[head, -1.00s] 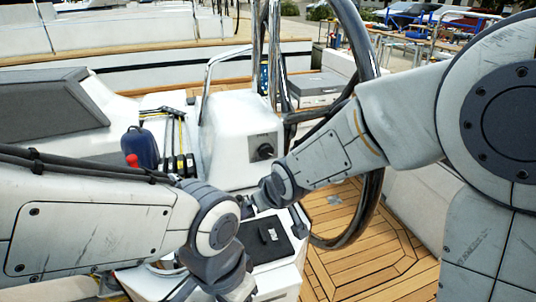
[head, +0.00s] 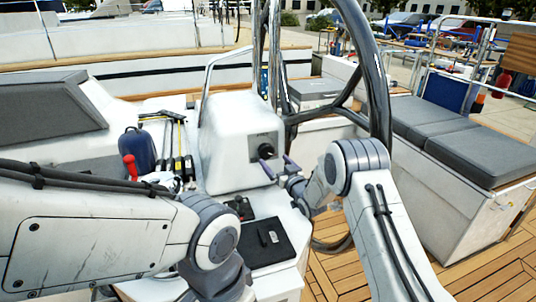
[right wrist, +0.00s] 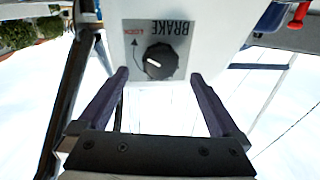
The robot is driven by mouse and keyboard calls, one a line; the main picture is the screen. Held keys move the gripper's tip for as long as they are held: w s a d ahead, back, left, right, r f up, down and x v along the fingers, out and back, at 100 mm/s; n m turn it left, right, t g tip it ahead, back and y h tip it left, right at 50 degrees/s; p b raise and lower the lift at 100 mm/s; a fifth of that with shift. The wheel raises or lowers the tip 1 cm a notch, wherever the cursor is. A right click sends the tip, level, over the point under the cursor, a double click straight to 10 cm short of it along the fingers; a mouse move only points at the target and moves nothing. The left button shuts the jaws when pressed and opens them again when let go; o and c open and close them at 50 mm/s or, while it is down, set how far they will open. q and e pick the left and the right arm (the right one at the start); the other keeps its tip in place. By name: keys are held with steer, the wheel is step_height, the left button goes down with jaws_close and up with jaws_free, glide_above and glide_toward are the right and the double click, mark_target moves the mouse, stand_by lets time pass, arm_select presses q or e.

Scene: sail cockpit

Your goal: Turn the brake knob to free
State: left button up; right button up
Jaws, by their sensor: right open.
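The brake knob (head: 265,151) is a round black dial on a grey plate on the white pedestal (head: 228,125). In the right wrist view the knob (right wrist: 159,62) shows upside down, with the word BRAKE, red lettering, a curved arrow and a white pointer mark on its face. My right gripper (head: 279,165) is open in front of the plate, just below and right of the knob in the head view. In the right wrist view its two dark fingers (right wrist: 159,76) stand apart on either side of the knob, with nothing between them touching it. My left gripper is out of view.
The steering wheel (head: 381,90) rises just right of the pedestal, close to my right arm. A black pad (head: 263,242) lies below the pedestal. A cushioned bench (head: 440,135) stands at right.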

mark_target(268, 154)
steer(key=shift+x, duration=3.15)
steer(key=c, duration=1.4)
